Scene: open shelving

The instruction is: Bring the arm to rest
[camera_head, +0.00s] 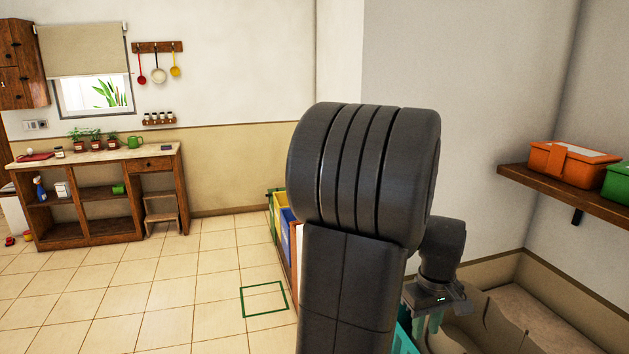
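My arm (365,190) stands raised in the middle of the view, its thick dark grey joint and upper link close to the camera. Its wrist (441,248) shows behind and to the right of that link. My gripper (432,318) hangs below the wrist, pointing down, and is partly hidden by the arm. Its fingers are small and unclear, so I cannot tell whether they are open or shut, or whether they hold anything.
A wall shelf (600,203) at right bears an orange box (568,163) and a green box (617,183). Several coloured bins, including a yellow one (280,212), stand behind my arm. A green square outline (264,314) marks open tiled floor. A wooden counter (100,157) stands far left.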

